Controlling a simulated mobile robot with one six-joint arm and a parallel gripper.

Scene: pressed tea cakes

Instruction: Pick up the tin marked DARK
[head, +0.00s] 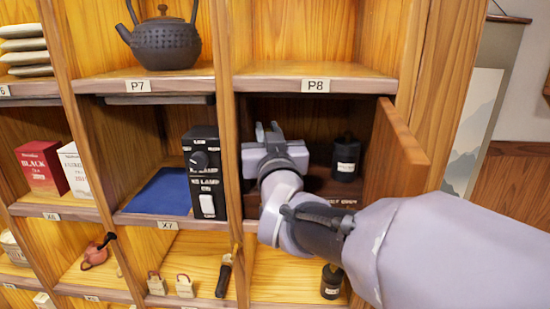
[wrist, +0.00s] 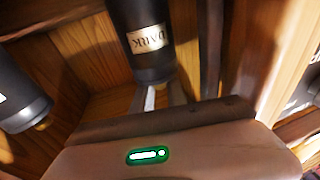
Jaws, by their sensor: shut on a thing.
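The tin marked DARK (wrist: 145,45) is a black cylinder with a pale label, at the top middle of the wrist view. My gripper (wrist: 163,96) is shut on it, with the pale fingers at its near end. In the head view my gripper (head: 268,132) reaches into the cubby under the P8 label, at its left side. The DARK tin cannot be made out there, hidden by my gripper and wrist. A second black tin (head: 345,158) with a white label stands to the right in the same cubby. A black tin (wrist: 18,95) also shows at the left of the wrist view.
An open wooden door (head: 398,150) stands at the cubby's right side, close to my arm. A wooden divider (head: 228,120) bounds the left. Beyond it stands a black switch box (head: 204,170) beside a blue cloth (head: 163,193). Another black tin (head: 331,281) stands below.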

